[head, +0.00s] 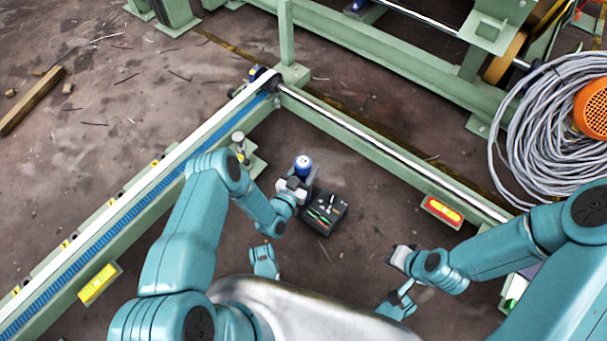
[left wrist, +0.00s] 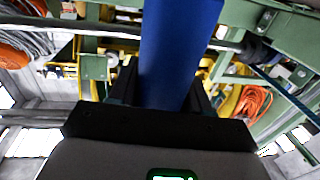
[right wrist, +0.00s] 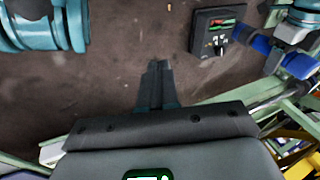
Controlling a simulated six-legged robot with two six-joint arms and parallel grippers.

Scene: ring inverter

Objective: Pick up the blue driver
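The blue driver (head: 303,171) is a thick blue cylinder with a pale round end, upright in my left gripper (head: 307,183) beside the black tool tray. In the left wrist view, the blue driver (left wrist: 178,55) rises between the two dark fingers, which flank it closely on both sides. In the right wrist view, the blue driver (right wrist: 258,43) shows beside the tray, partly hidden by my left gripper. My right gripper (head: 392,260) hangs over bare floor at the right. Its fingertips (right wrist: 158,68) are together with nothing between them.
The black tool tray (head: 318,224) holds small red and green tools; it also shows in the right wrist view (right wrist: 199,40). Green rails (head: 385,142) enclose this floor at left and behind. A grey cable coil (head: 520,125) lies at the right. The floor between my arms is mostly clear.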

